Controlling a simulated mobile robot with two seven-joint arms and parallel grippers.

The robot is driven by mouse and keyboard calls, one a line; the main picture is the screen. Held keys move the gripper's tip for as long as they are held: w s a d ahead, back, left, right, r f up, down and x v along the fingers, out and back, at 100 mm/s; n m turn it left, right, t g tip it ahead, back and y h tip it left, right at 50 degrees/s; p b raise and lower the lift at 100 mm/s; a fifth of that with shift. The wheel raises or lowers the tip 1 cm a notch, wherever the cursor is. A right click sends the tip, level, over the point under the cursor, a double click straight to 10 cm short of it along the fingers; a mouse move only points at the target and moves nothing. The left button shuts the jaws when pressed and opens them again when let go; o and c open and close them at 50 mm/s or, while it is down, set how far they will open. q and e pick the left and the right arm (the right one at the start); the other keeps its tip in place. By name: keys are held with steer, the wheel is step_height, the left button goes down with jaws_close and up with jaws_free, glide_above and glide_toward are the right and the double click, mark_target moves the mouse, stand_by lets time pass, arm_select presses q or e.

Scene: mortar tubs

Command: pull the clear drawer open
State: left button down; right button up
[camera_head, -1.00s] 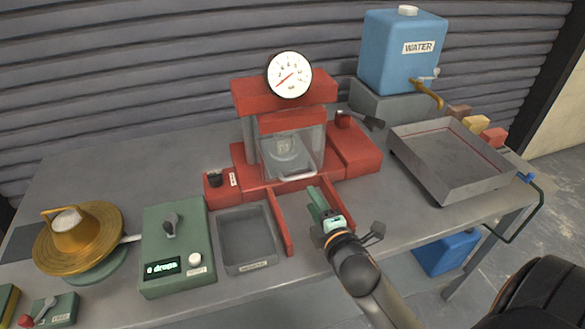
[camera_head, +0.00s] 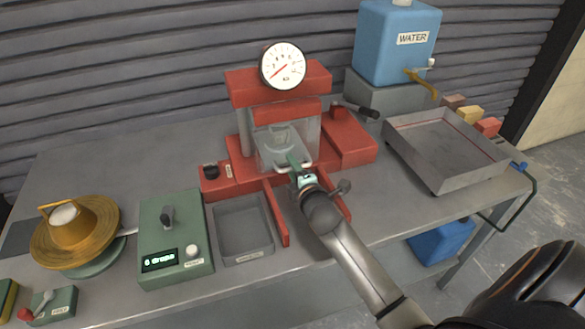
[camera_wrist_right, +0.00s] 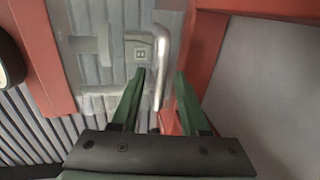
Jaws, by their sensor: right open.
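The clear drawer (camera_head: 267,158) sits in the red press (camera_head: 243,87), with a pale block visible inside it. Its metal handle (camera_wrist_right: 163,60) runs as a bar across the front. My right gripper (camera_head: 293,162) is at the drawer's front, by the handle. In the right wrist view my right gripper (camera_wrist_right: 160,78) is open, and the bar shows between its two green fingers; I cannot tell whether they touch it. The gripper hides part of the handle in the head view. My left gripper is not in view.
Red rails (camera_head: 276,212) run forward from the press on the table (camera_head: 90,165). A grey tray (camera_head: 243,230) and a green drops box (camera_head: 175,240) stand to the left. A metal tub (camera_head: 445,150) and a blue water tank (camera_head: 397,45) stand to the right.

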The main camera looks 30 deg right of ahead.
steer(key=shift+c, duration=0.4)
jaws_close()
stand_by(1.0)
